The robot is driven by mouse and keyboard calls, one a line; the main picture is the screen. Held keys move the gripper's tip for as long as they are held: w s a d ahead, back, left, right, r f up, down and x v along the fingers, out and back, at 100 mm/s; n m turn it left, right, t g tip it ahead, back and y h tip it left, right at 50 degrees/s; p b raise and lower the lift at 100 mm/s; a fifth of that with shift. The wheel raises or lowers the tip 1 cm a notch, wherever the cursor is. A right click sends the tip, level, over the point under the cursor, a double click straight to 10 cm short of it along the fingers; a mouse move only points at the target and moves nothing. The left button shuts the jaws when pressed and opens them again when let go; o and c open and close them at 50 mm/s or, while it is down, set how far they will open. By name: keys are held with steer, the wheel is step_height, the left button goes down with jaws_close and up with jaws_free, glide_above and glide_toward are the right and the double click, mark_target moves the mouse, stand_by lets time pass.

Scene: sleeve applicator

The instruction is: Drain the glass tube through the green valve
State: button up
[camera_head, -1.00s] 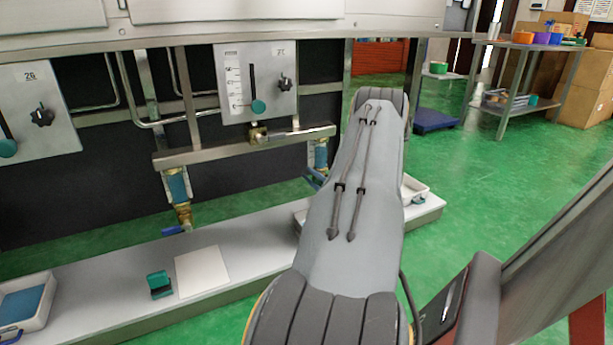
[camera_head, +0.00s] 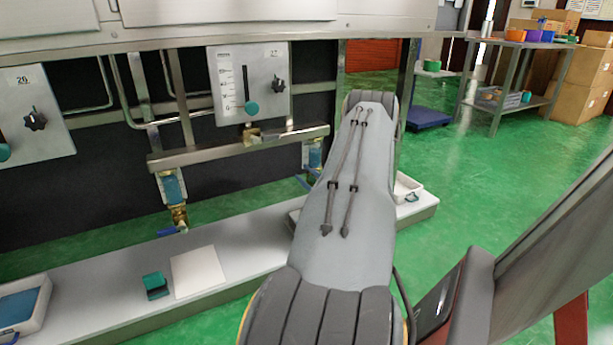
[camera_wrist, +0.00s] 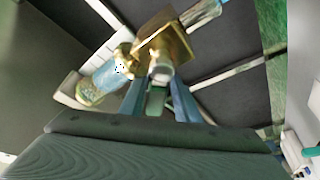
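In the wrist view, a green valve handle (camera_wrist: 155,101) sits below a brass fitting (camera_wrist: 166,45), between the two blue fingers of my gripper (camera_wrist: 157,84). The fingers look apart, with a narrow gap beside the handle; contact is unclear. A glass tube with blue in it (camera_wrist: 107,76) joins the brass part from the left. In the head view, one blue-filled glass tube (camera_head: 172,187) hangs at left above a brass valve with a blue handle (camera_head: 168,231). A second tube (camera_head: 312,153) hangs right, beside my arm. My arm hides the gripper there.
A panel marked 27 (camera_head: 250,82) with a slider and black knob is above the metal rail (camera_head: 220,151). The white bench (camera_head: 110,272) below holds a green item (camera_head: 155,286), a white sheet (camera_head: 198,272) and trays.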

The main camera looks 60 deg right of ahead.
steer(key=shift+s+d+r, duration=0.15)
steer(key=shift+d+r, duration=0.1)
steer(key=shift+d, duration=0.15)
steer(key=shift+f, duration=0.1)
